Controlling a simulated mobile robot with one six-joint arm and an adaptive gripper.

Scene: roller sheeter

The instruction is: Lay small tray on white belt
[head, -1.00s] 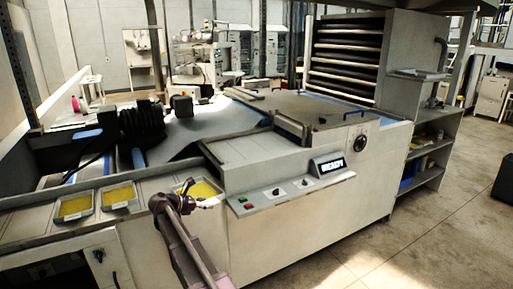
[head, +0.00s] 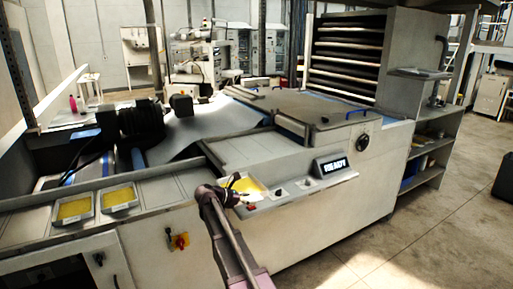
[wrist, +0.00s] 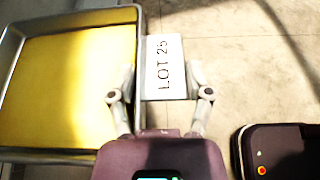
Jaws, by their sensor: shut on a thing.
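The small tray (head: 247,184) is a shallow grey metal tray with a yellow layer inside. My gripper (head: 232,193) is shut on it at its near edge and holds it above the control panel in the head view. In the wrist view the tray (wrist: 62,85) fills the left side, and a white "LOT 25" label (wrist: 165,67) shows between the fingers of my gripper (wrist: 160,82). The finger contact is not clear there. A pale, whitish belt (head: 203,122) slopes across the middle of the machine, behind and left of the held tray, apart from it.
Two similar yellow-filled trays (head: 74,208) (head: 120,198) sit on the left ledge. A black roller assembly (head: 143,125) stands over the belt's left part. The control panel with its "READY" display (head: 331,166) is close to the held tray. A flat grey panel (head: 250,149) lies behind it.

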